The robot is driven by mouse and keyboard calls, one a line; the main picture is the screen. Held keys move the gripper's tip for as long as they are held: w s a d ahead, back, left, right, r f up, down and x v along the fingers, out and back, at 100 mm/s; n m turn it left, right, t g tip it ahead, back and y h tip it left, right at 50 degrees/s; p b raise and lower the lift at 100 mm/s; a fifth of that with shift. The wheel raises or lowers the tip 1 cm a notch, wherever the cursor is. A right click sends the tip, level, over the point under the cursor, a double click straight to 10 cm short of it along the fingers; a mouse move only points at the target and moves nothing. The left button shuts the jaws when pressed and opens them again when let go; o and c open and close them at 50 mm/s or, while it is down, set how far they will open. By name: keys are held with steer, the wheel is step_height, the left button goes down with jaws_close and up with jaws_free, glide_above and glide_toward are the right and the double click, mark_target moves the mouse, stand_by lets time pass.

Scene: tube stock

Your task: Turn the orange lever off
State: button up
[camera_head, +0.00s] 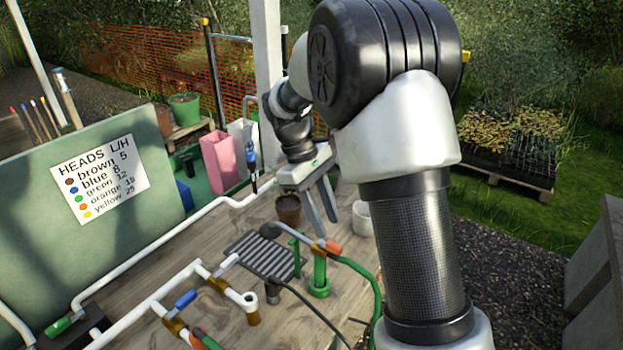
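An orange lever-like piece (333,248) sits beside a brass fitting on top of a green stand (320,275) on the wooden bench. A second orange piece (196,342) shows by the white pipework at the bottom edge, partly cut off. I cannot tell for certain which is the task's lever. My gripper (326,225) points down above the first orange piece, its two fingers apart with nothing visible between them. The fingertips look close to the piece, but I cannot tell whether they touch it.
White pipework with a blue lever (185,299) and a green hose (372,290) lie on the bench. A brown pot (288,209) and a white cup (362,218) stand near my gripper. A dark grate (262,257) lies left of the stand. A sign (100,180) lists colours.

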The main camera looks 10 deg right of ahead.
steer(key=v, duration=1.1)
steer(key=shift+r, duration=0.25)
